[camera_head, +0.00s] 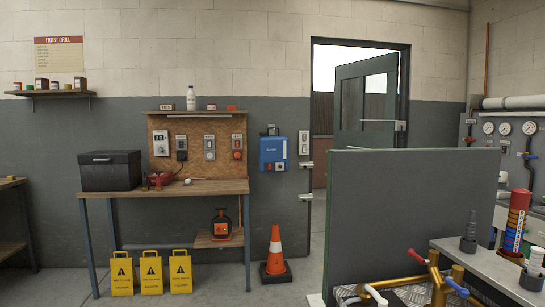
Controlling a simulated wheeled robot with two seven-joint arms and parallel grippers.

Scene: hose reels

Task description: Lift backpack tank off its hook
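A blue box-shaped unit (273,156) with a dark fitting on top hangs upright on the grey wall, left of the doorway. It looks most like the backpack tank, but it is small in the picture and I cannot be sure. I cannot make out its hook or how it is held. Neither of my grippers shows in the head view, and nothing is seen touching the blue unit.
A workbench (190,187) with a black case (110,170) stands left of the unit. An orange cone (275,250) stands on the floor below it, near several yellow signs (151,275). A grey partition (415,215) and brass pipes (436,280) fill the right foreground. The door (365,105) is open.

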